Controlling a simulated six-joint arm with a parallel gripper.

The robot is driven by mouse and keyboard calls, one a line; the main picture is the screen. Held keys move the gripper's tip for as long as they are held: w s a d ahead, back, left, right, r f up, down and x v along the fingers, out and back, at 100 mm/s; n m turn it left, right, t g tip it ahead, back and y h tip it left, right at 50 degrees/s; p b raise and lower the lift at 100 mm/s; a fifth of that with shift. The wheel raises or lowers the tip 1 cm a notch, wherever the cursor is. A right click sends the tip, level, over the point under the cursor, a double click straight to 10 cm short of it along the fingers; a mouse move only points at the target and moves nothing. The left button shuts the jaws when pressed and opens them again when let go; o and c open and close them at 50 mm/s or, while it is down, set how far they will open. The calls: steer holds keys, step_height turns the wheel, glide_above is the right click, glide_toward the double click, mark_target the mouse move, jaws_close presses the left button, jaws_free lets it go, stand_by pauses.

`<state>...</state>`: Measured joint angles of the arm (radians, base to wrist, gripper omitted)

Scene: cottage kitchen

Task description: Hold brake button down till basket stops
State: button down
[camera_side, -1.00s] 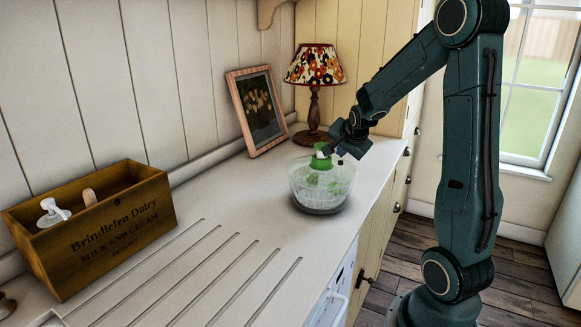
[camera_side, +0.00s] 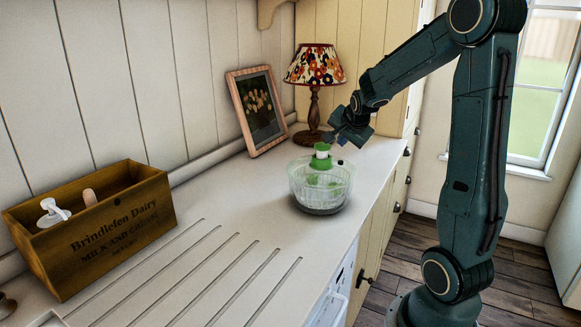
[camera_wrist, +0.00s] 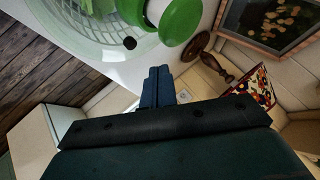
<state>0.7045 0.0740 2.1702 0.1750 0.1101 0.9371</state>
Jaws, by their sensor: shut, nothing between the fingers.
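The salad spinner (camera_side: 320,187) stands upright on the counter, with a clear bowl and lid and some green inside. A green and white knob (camera_side: 322,152) rises from the lid's middle; its green top shows in the wrist view (camera_wrist: 181,20). A small dark button (camera_side: 340,162) sits on the lid beside the knob and also shows in the wrist view (camera_wrist: 130,43). My gripper (camera_side: 332,139) is above the lid, apart from the button. In the wrist view its fingers (camera_wrist: 159,72) are together and empty. I cannot tell whether the basket is turning.
A lamp (camera_side: 314,80) with a floral shade and a framed picture (camera_side: 257,110) stand behind the spinner. A wooden crate (camera_side: 100,240) is at the left. The counter (camera_side: 235,215) between crate and spinner is clear. Its front edge runs close to the spinner's right.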

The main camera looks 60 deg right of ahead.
steer(key=shift+r, duration=1.05)
steer(key=s+a+r+n+t+y, duration=0.15)
steer(key=a+n, duration=0.35)
steer(key=a, duration=0.5)
steer(key=s+a+r+n+y, duration=0.15)
steer(key=a+n, duration=0.25)
steer(key=a, duration=0.5)
steer(key=s+a+f+n+g+y, duration=0.1)
steer(key=s+a+n+y, duration=0.3)
steer(key=s+a+n, duration=0.6)
steer(key=s+a+f, duration=0.1)
steer(key=a, duration=0.3)
steer(key=shift+n, duration=0.4)
